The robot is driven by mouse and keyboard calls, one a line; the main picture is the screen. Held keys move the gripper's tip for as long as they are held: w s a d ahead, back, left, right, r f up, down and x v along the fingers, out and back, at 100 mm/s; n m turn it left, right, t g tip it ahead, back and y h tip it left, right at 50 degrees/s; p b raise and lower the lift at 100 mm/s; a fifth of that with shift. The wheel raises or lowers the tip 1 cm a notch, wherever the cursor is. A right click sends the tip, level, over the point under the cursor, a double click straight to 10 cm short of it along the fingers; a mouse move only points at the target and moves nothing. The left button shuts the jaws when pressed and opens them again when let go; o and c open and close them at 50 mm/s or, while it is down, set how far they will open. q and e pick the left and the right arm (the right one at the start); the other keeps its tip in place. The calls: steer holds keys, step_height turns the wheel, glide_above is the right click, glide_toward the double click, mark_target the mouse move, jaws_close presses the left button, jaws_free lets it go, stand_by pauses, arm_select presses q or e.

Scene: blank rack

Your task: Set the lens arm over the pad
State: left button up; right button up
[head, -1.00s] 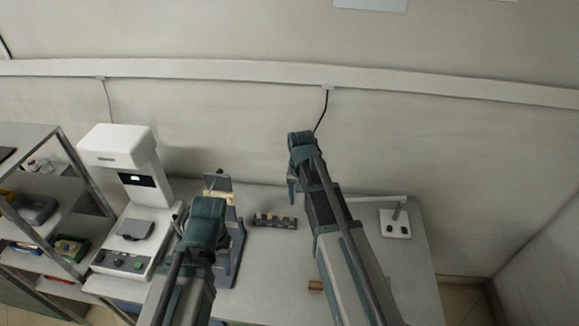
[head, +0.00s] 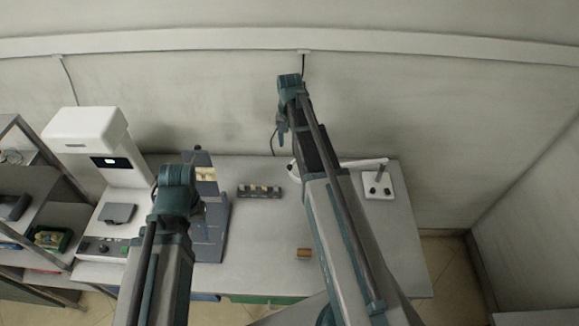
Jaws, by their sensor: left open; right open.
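A white lens arm (head: 362,163) reaches left from its white base (head: 378,186), which has dark knobs, at the back right of the table. Its middle passes behind my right arm. A pale rounded piece (head: 292,168) shows left of my arm and may be its lens end. I cannot tell for sure which thing is the pad. My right gripper (head: 282,128) is open above the back of the table, apart from the lens arm's base. My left gripper (head: 199,206) is open in front of a grey-blue stand (head: 213,243), its fingers partly hidden.
A dark strip with several small blocks (head: 260,191) lies at the back middle. A small brown cylinder (head: 304,254) sits near the front. A white machine with a grey plate (head: 118,213) stands at the left, beside shelves (head: 40,205). The middle of the table (head: 262,228) is mostly clear.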

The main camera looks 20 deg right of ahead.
mark_target(290, 166)
step_height(290, 166, down, 11)
steer(key=b, duration=0.9)
steer(key=shift+r+b, duration=0.1)
steer(key=shift+b, duration=0.25)
jaws_close()
stand_by(0.6)
